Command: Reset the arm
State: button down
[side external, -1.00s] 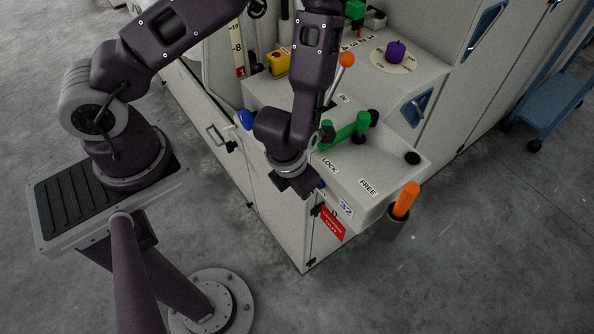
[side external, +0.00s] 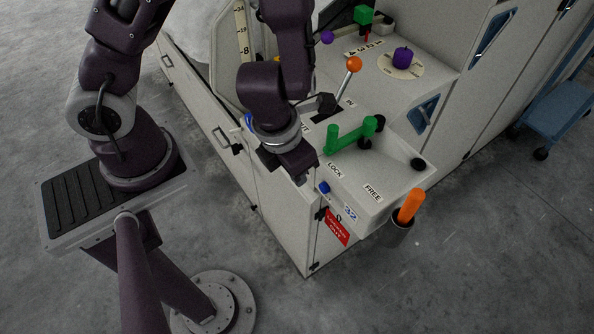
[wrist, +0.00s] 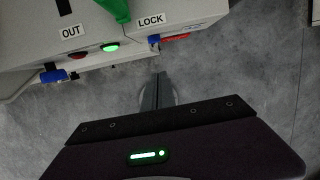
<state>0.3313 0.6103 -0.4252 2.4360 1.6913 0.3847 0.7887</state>
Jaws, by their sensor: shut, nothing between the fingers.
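My gripper (side external: 303,172) is in front of the near left edge of the machine's control panel, by the LOCK label (side external: 335,170). It is shut and empty. In the wrist view its closed fingers (wrist: 157,92) point out over grey floor, with nothing between them. They look apart from the panel in that view. My forearm hides part of the panel in the side view.
The panel carries a green handle (side external: 352,134), an orange-knobbed lever (side external: 354,64) and a purple knob (side external: 402,57). An orange grip (side external: 411,206) stands in a holder at the right corner. A blue cart (side external: 555,115) is at far right. Floor in front is clear.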

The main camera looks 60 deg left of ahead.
jog(key=w+a+r+n+t+y, duration=0.2)
jog(key=a+r+n+t+y, duration=0.15)
jog(key=a+r+n, duration=1)
jog(key=s+d+r+n+h, duration=0.3)
jog(key=s+r+n, duration=0.7)
jog(key=n, duration=1.2)
jog(key=shift+s+d+r, duration=0.2)
jog(key=shift+d+r, duration=0.4)
jog(key=shift+d, duration=0.5)
jog(key=shift+g+h, duration=0.25)
